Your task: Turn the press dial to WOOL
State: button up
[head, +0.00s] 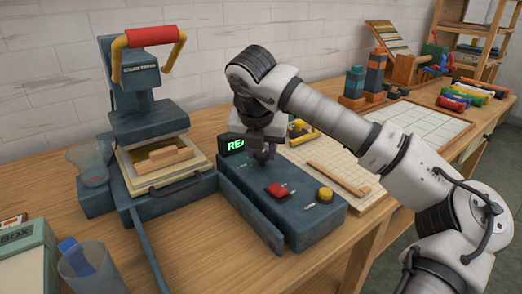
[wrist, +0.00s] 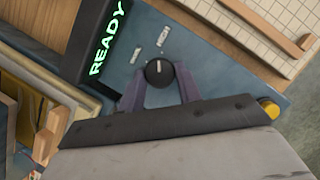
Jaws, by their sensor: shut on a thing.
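The press dial (wrist: 159,73) is a round black knob with a white pointer line, on the blue-grey control box (head: 318,217). My gripper (head: 262,152) reaches down over the back left of this box. In the wrist view its two purple-grey fingers stand on either side of the dial and are shut on it. The white line points up in the wrist view, roughly toward the right one of two small white labels (wrist: 163,37). The other label (wrist: 136,55) lies to its left. Both are too small to read surely. My gripper hides most of the dial in the head view.
A green READY display (wrist: 107,40) stands beside the dial. The box also carries a red switch (head: 278,190) and a yellow button (head: 325,194). The heat press (head: 140,100) with its red handle stands open at left. A clear cup (head: 88,272) stands front left.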

jog(key=n, duration=0.1)
jog(key=n+y, duration=0.1)
jog(key=n, duration=0.1)
jog(key=n+y+b, duration=0.1)
jog(key=n, duration=0.1)
jog(key=shift+d, duration=0.25)
jog(key=n+y, duration=0.1)
jog(key=n, duration=0.1)
jog(key=n+g+p, duration=0.1)
jog(key=n, duration=0.2)
jog(key=shift+w+d+r+n+y, duration=0.1)
jog(key=shift+w+d+n+y, duration=0.05)
jog(key=shift+n+y, duration=0.2)
jog(key=o, duration=1)
jog(key=shift+c, duration=0.2)
jog(key=p+v, duration=0.1)
jog(key=v, duration=1.2)
jog(key=shift+d+r, duration=0.2)
jog(key=shift+r, duration=0.15)
